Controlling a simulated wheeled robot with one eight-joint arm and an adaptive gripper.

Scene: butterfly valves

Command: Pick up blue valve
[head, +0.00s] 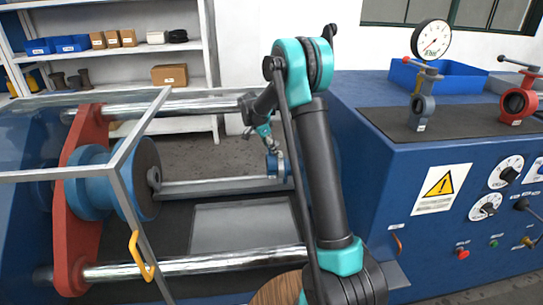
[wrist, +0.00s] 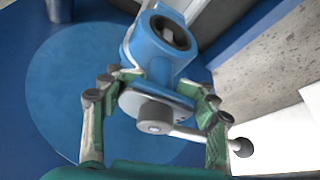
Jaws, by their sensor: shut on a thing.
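The blue valve (wrist: 152,50) fills the upper middle of the wrist view, its round bore facing up and to the right. Its lever runs to the lower right and ends in a dark ball knob (wrist: 241,147). My gripper (wrist: 157,92) has one finger on each side of the valve near its grey neck and is shut on it. In the head view, the blue valve (head: 275,166) hangs just below my gripper (head: 264,140), above the long machine bed. The fingertips are small and partly hidden there.
A grey valve with a red handle (head: 421,106) and a red valve (head: 517,104) stand on the dark top of the blue control cabinet (head: 385,145) at right. A gauge (head: 431,40) rises behind. A metal frame, rails and a blue spool (head: 88,182) occupy the left.

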